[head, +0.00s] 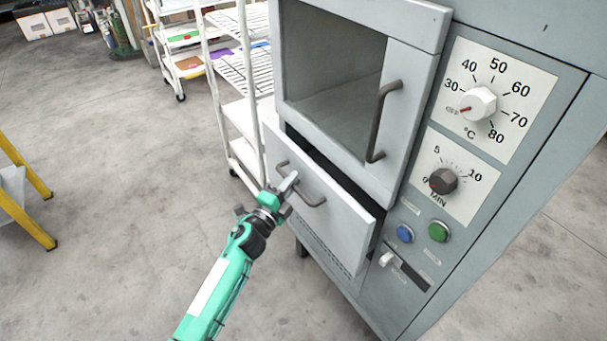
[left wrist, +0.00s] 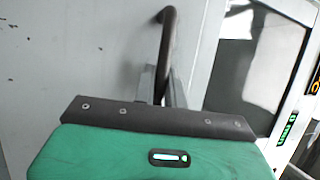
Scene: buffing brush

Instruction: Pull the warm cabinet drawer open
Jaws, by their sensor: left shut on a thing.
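The warm cabinet (head: 450,25) is a grey box at the right of the head view. Its lower drawer (head: 333,222) stands partly out, with a dark gap showing along its top edge. My left gripper (head: 287,184) is shut on the drawer's dark bar handle (head: 312,203). In the left wrist view the handle (left wrist: 168,40) runs down between the fingers (left wrist: 160,88), which are partly hidden behind the gripper body. My right gripper is not in view.
A temperature dial (head: 478,103), a timer dial (head: 442,181) and buttons sit at the right. A white wire shelf cart (head: 240,110) stands close behind the drawer's left side.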

